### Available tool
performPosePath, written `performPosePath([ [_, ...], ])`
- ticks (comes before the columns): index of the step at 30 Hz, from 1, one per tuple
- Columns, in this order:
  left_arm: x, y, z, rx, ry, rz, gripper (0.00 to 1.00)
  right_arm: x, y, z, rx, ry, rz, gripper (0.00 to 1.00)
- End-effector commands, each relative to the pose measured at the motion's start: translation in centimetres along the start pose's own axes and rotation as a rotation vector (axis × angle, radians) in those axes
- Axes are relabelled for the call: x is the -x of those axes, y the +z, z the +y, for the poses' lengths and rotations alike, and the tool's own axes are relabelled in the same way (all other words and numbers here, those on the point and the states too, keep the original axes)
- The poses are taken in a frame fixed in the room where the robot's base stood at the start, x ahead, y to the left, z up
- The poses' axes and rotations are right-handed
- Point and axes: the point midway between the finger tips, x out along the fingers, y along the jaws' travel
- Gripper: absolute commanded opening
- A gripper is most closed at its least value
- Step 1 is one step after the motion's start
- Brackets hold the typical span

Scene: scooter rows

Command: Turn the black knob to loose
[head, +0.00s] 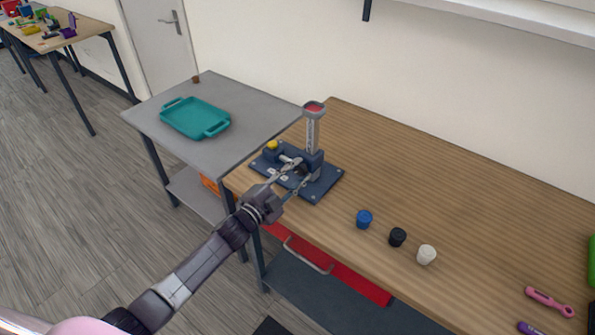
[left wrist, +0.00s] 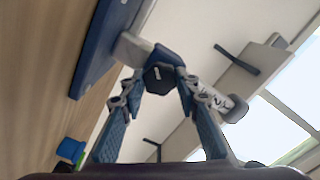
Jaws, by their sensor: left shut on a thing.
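A device with a dark blue base plate (head: 322,187) stands at the left end of the wooden table. It has an upright grey post (head: 313,130) with a red top, and a yellow knob (head: 272,145) on its left part. My left gripper (head: 299,172) reaches its front. In the left wrist view the black knob (left wrist: 159,78) of the device lies between the fingertips (left wrist: 161,82), and the gripper is shut on it. In the head view the fingers mostly hide this knob. I cannot read its turn setting. My right gripper is not in view.
Blue (head: 364,219), black (head: 398,237) and white (head: 427,255) round pieces stand loose on the wooden table (head: 450,190). A teal tray (head: 195,117) lies on the grey table (head: 150,120) to the left. A pink tool (head: 549,301) lies at the right.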

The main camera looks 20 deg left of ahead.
Motion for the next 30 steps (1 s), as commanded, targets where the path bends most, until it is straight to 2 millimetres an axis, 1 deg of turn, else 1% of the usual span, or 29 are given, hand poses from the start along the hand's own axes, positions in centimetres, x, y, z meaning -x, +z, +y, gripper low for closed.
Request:
performPosePath([
  [9,0.03,0.08,-0.05,0.302,0.001,-0.002,0.05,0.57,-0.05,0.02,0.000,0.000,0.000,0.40],
  [18,0.07,0.17,0.01,0.560,0.002,-0.003,0.05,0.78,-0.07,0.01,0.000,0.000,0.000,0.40],
  [24,0.07,0.19,0.04,0.689,0.001,-0.004,0.05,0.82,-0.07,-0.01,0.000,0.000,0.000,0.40],
  [30,0.08,0.19,0.09,0.770,0.002,-0.004,0.05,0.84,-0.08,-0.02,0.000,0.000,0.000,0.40],
])
